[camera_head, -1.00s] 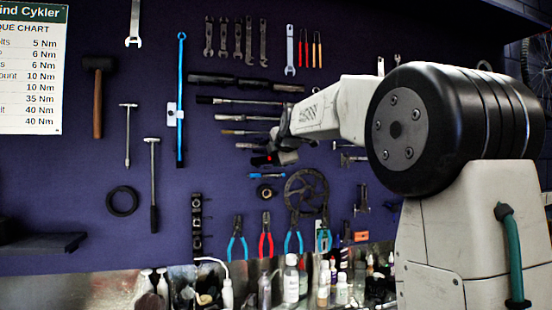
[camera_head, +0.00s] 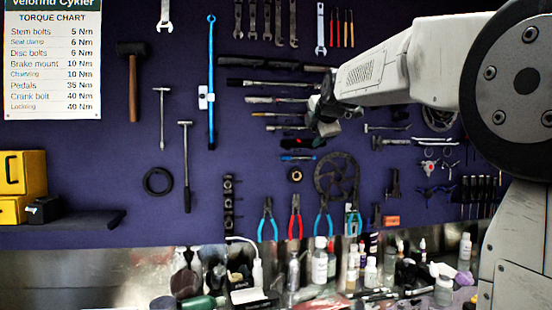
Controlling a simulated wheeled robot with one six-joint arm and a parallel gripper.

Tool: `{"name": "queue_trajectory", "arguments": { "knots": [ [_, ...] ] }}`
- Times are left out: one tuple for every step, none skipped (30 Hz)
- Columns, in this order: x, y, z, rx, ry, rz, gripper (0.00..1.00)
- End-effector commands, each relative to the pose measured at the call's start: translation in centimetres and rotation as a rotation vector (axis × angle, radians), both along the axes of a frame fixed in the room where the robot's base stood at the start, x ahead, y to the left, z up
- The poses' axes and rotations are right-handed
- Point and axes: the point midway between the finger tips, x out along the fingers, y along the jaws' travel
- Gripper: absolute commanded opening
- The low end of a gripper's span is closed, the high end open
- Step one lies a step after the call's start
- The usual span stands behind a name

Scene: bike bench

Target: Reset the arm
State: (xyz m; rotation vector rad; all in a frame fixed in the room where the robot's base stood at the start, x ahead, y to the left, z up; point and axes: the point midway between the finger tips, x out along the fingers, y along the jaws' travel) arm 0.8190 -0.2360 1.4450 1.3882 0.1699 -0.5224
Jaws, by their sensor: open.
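My arm comes in from the right of the head view and reaches left in front of the purple tool wall (camera_head: 100,180). My gripper (camera_head: 312,128) is at the end of the pale forearm, small and dark against the hanging tools. Its jaws are open, and I see nothing held in it. It hangs in front of the row of long-handled tools (camera_head: 270,100), above the chainring (camera_head: 337,174). I cannot tell how far it is from the wall.
A bench with several bottles (camera_head: 320,262) runs along the bottom. A dark shelf (camera_head: 80,220) with yellow boxes (camera_head: 22,180) juts out at left. Pliers (camera_head: 295,218) hang low on the wall. A torque chart (camera_head: 52,60) is at upper left.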

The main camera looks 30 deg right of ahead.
Motion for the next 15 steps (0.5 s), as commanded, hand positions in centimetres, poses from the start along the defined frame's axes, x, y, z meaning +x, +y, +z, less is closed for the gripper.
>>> {"name": "queue_trajectory", "arguments": {
  "knots": [
    [-0.1,0.0,0.1,0.0,0.0,0.0,0.51],
    [-0.1,0.0,0.1,0.0,0.0,0.0,0.51],
    [-0.1,0.0,0.1,0.0,0.0,0.0,0.51],
    [-0.1,0.0,0.1,0.001,0.0,0.0,0.51],
    [-0.1,0.0,0.1,0.005,-0.002,-0.002,0.51],
    [-0.1,0.0,0.1,0.019,-0.006,-0.009,0.51],
    [-0.1,0.0,0.0,0.037,-0.008,-0.016,0.51],
    [-0.2,0.1,-0.1,0.063,-0.011,-0.029,0.51],
    [-0.3,0.1,-0.3,0.113,-0.011,-0.049,0.51],
    [-0.4,0.2,-0.8,0.161,-0.007,-0.07,0.51],
    [-0.5,0.3,-1.7,0.221,0.006,-0.097,0.51],
    [-0.9,0.4,-3.7,0.312,0.035,-0.143,0.51],
    [-1.4,0.6,-5.3,0.385,0.06,-0.184,0.51],
    [-2.2,1.0,-6.9,0.461,0.087,-0.23,0.51],
    [-3.5,1.7,-9.0,0.559,0.123,-0.294,0.51]
  ]
}}
